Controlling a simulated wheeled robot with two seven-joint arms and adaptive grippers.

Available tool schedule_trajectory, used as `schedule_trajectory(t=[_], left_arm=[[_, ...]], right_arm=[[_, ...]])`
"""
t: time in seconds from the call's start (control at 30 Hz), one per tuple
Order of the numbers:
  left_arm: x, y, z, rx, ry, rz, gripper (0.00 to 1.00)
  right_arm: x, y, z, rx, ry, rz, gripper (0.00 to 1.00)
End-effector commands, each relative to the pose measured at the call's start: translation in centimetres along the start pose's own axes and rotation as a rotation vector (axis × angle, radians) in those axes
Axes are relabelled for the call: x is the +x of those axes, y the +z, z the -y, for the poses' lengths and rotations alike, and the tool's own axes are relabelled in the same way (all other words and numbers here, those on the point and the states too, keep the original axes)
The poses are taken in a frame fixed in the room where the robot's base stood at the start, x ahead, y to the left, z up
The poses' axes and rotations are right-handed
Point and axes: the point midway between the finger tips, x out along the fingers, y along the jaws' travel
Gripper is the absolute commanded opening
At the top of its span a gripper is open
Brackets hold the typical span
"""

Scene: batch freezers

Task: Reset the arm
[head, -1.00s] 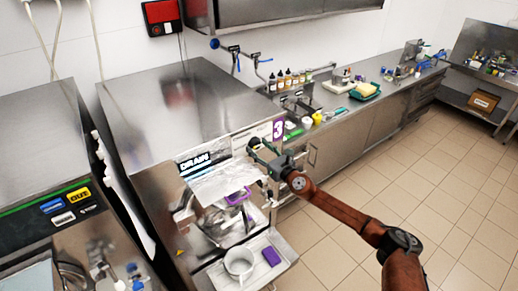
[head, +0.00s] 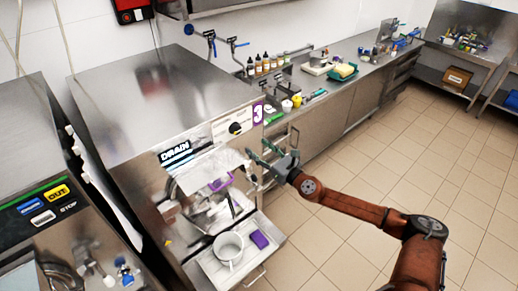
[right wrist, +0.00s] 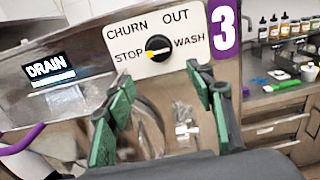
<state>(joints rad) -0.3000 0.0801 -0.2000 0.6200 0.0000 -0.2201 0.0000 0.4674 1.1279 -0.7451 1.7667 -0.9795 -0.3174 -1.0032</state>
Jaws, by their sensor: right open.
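My right gripper (head: 260,156) is open and empty, just off the front right corner of the batch freezer marked 3 (head: 150,95). In the right wrist view its two green-padded fingers (right wrist: 163,100) stand apart, below and in front of the dial panel (right wrist: 187,33). The black dial (right wrist: 158,48) has its yellow mark towards STOP. The dial also shows in the head view (head: 237,128), clear of the gripper. A display reading DRAIN (head: 175,155) is left of the panel. My left gripper is not in view.
A white pot (head: 229,247) and a purple block (head: 259,240) sit on the shelf below the freezer's front. Another machine (head: 40,220) stands at the left. A counter with bottles and a sink runs along the back wall. The tiled floor (head: 440,170) at the right is open.

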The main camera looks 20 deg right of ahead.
Motion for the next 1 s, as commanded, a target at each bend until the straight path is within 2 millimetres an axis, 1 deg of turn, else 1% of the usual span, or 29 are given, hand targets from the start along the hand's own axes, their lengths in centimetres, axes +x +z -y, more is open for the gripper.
schedule_trajectory(t=[0.4, 0.47, 0.53, 0.57, 0.67, 0.7, 0.77, 0.8, 0.87, 0.9, 0.97, 1.0], left_arm=[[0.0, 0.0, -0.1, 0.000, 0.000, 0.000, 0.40], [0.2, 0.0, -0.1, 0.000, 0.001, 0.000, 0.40], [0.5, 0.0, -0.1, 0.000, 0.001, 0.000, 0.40], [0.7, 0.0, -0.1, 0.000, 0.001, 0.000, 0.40], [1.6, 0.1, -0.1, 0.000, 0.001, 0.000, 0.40], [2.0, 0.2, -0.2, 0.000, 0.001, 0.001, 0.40], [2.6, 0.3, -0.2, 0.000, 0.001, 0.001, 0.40], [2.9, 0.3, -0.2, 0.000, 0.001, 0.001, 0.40], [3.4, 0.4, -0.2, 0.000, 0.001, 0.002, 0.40], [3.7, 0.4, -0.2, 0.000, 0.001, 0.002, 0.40], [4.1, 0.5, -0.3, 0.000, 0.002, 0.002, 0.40], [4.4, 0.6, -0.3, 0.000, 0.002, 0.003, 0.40]], right_arm=[[0.0, -0.1, 0.0, 0.003, -0.001, -0.001, 0.50], [0.1, -0.8, 0.4, 0.023, -0.009, -0.007, 0.50], [0.3, -2.6, 1.3, 0.081, -0.032, -0.023, 0.50], [0.4, -3.7, 1.9, 0.119, -0.048, -0.032, 0.50], [0.4, -9.2, 4.6, 0.291, -0.122, -0.075, 0.50], [0.2, -11.8, 5.8, 0.374, -0.158, -0.093, 0.50], [-0.3, -15.9, 7.6, 0.500, -0.218, -0.118, 0.50], [-0.7, -18.6, 8.7, 0.582, -0.258, -0.132, 0.50], [-1.7, -22.7, 10.1, 0.699, -0.319, -0.152, 0.50], [-2.4, -25.4, 10.9, 0.776, -0.360, -0.163, 0.50], [-3.8, -29.5, 12.0, 0.885, -0.423, -0.179, 0.50], [-4.7, -32.1, 12.5, 0.958, -0.465, -0.186, 0.50]])
